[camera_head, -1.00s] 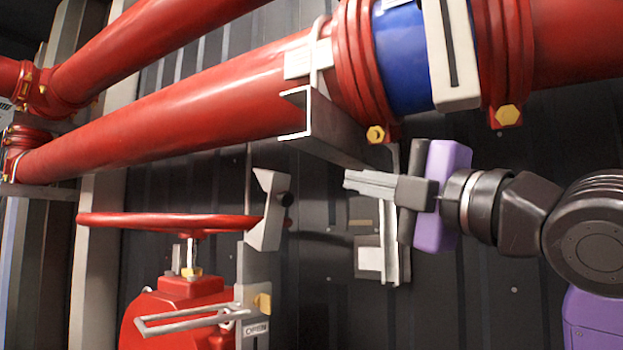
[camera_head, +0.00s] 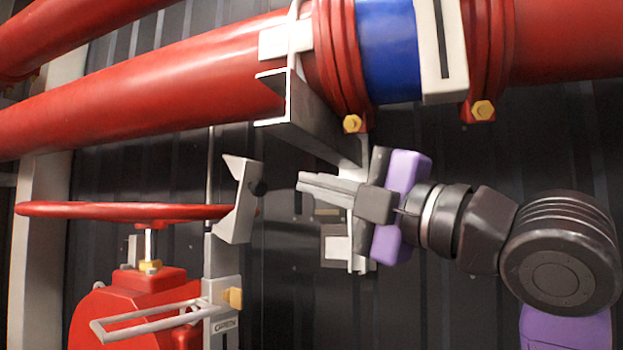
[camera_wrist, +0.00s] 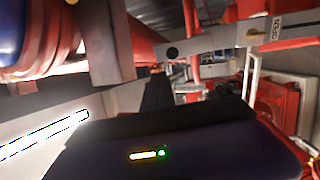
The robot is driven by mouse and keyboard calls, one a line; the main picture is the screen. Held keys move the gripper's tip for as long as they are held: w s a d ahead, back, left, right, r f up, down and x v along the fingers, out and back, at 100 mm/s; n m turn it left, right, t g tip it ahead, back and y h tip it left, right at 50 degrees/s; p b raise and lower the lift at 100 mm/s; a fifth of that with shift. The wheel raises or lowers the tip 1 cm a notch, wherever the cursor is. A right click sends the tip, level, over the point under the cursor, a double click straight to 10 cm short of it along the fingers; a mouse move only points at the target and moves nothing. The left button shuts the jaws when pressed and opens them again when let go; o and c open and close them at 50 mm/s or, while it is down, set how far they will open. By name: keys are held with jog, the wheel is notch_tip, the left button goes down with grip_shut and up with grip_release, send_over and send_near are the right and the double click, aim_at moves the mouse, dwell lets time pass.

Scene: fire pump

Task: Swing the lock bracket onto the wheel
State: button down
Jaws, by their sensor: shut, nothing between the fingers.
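The red handwheel (camera_head: 120,210) lies flat at the left on its stem above a red valve body. The lock bracket (camera_head: 238,200), a grey bent plate with a dark knob on its right side, stands at the wheel's right rim, above an upright grey bar. I cannot tell whether it sits over the rim or just beside it. In the wrist view the bracket's grey bar (camera_wrist: 212,45) crosses the upper right, with a black knob at one end. My gripper (camera_head: 302,184) is shut and empty, pointing left, to the right of the bracket and apart from it in the picture.
A thick red pipe (camera_head: 190,85) with a blue section (camera_head: 390,50) runs above my gripper. A grey channel support (camera_head: 305,115) sticks out beneath it, just above my fingers. A grey handle loop (camera_head: 150,318) juts out below the wheel. A dark ribbed wall is behind.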

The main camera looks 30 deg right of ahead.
aim_at(249, 167)
jog(key=p+x, duration=0.3)
jog(key=x, duration=0.8)
jog(key=shift+w+a+p, duration=0.1)
jog(key=shift+w+p, duration=0.1)
jog(key=shift+p, duration=0.15)
